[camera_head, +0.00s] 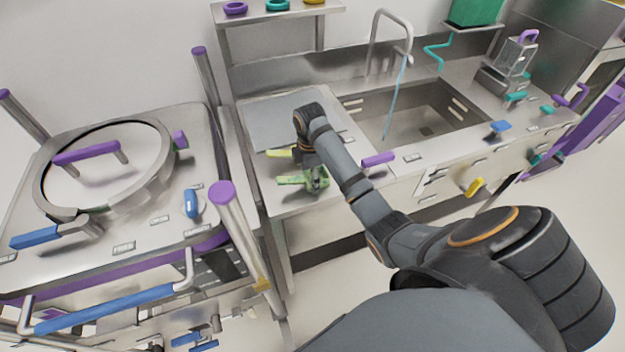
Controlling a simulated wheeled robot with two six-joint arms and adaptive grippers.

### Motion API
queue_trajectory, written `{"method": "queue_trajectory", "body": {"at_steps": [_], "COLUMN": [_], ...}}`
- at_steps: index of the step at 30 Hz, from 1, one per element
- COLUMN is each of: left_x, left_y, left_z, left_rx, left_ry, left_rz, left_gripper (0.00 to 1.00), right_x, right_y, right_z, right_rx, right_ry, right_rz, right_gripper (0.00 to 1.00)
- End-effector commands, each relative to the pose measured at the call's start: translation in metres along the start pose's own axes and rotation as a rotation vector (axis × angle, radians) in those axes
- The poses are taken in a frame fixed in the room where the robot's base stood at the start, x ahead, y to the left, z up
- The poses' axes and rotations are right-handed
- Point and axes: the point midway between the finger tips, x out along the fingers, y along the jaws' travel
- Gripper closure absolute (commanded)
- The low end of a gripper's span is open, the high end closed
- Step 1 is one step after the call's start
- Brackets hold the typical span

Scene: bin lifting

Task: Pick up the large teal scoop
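I cannot clearly make out a large teal scoop. A light green piece (291,180) lies at my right gripper (317,183), low over the left part of the steel counter. A yellow-green piece (280,153) shows just behind it. The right gripper points down, and its fingers are too small and too mixed with green parts to tell whether they hold anything. A bent teal piece (437,53) shows by the wall right of the tap, and a small teal handle (516,96) is on the right counter. My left gripper is out of view.
A steel sink (425,128) with a tap (391,32) lies right of my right forearm. A lidded steel cooker (105,160) with purple posts stands at left. A green container (475,12) sits on the upper shelf. A grey board (277,122) lies behind the gripper.

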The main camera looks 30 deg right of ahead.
Motion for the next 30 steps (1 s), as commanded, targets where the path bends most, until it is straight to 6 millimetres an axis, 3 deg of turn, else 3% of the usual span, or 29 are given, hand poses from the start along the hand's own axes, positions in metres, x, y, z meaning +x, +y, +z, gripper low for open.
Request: {"method": "queue_trajectory", "body": {"at_steps": [1,8,17,23,30], "left_x": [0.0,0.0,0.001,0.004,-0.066], "left_y": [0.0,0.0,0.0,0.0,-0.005], "left_z": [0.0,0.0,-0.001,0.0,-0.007], "left_rx": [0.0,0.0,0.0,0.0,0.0], "left_ry": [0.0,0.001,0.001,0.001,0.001], "left_rz": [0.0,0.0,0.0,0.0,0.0], "left_gripper": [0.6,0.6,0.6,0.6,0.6], "right_x": [0.0,0.0,-0.003,-0.027,-0.088], "right_y": [0.0,0.0,0.0,0.002,-0.035], "right_z": [0.0,0.0,0.0,0.001,-0.002], "right_rx": [0.0,0.0,0.0,0.0,-0.001], "right_ry": [0.0,0.0,0.0,-0.001,-0.002], "right_rz": [0.0,0.0,0.001,0.006,-0.001], "right_gripper": [0.46,0.77,0.78,0.78,0.78]}}
